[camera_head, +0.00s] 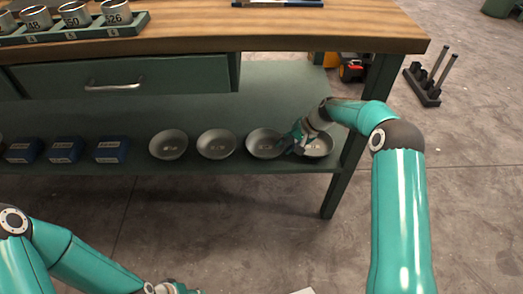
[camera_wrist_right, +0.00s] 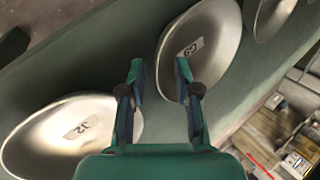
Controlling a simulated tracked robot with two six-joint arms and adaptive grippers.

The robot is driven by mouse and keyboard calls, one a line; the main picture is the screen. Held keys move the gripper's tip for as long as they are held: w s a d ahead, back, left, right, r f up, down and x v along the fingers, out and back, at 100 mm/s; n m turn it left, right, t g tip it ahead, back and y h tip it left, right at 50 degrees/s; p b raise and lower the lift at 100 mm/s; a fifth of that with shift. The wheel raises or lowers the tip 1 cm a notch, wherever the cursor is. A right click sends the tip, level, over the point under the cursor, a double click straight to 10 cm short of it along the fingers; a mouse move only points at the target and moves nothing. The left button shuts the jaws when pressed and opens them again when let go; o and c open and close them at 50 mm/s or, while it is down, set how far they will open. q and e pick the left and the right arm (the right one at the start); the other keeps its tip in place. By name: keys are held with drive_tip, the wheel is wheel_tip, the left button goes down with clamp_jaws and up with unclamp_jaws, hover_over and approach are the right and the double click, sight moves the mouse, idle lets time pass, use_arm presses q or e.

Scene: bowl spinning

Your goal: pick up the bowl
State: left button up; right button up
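Several grey metal bowls stand in a row on the green lower shelf, each with a small label inside. In the head view these include the leftmost bowl (camera_head: 168,145), a second bowl (camera_head: 216,144), a third bowl (camera_head: 263,144) and the rightmost bowl (camera_head: 319,146), partly hidden by my arm. My right gripper (camera_head: 293,135) is between the third and rightmost bowls. In the wrist view it (camera_wrist_right: 160,72) is open and empty, its fingers on either side of the rim of the middle bowl (camera_wrist_right: 215,40). My left gripper (camera_head: 172,288) is barely visible at the bottom edge.
Blue boxes (camera_head: 111,150) stand on the shelf left of the bowls. Above is a wooden worktop (camera_head: 240,30) with a drawer (camera_head: 130,76) under it and a rack of cans (camera_head: 75,27). A table leg (camera_head: 333,192) stands close right of the rightmost bowl.

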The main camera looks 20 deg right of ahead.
drive_tip(key=shift+w+a+f, duration=0.15)
drive_tip(key=shift+a+f, duration=0.1)
drive_tip(key=shift+f, duration=0.2)
clamp_jaws()
drive_tip(key=shift+r, duration=0.15)
